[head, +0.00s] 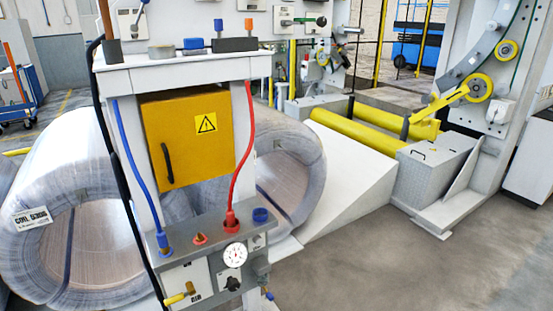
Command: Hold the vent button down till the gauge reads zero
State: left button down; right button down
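The pressure gauge (235,255) is a round white dial with dark marks on the front of a grey panel (190,250). Its reading is too small to tell. On the panel's top face are a small orange-red button-like part (200,239), a red fitting (231,222) with a red hose, a blue fitting (163,243) with a blue hose, and a blue round cap (261,215). I cannot tell for sure which part is the vent button. A yellow-handled valve (180,296) sits low on the panel near "AIR" lettering. Neither of my grippers is in view.
A yellow box (188,137) with a warning sign hangs above the panel. Wrapped coils (75,215) stand behind. Yellow rollers (355,132) and a wrapping ring (490,65) are at the right. The grey floor (400,260) at front right is clear.

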aim_at(257, 240)
jog(key=i+l, duration=0.1)
jog(key=l, duration=0.4)
jog(key=i+l, duration=0.1)
jog(key=l, duration=0.35)
jog(key=i+l, duration=0.1)
jog(key=l, duration=0.4)
jog(key=i+l+u, duration=0.1)
jog(key=l, duration=0.4)
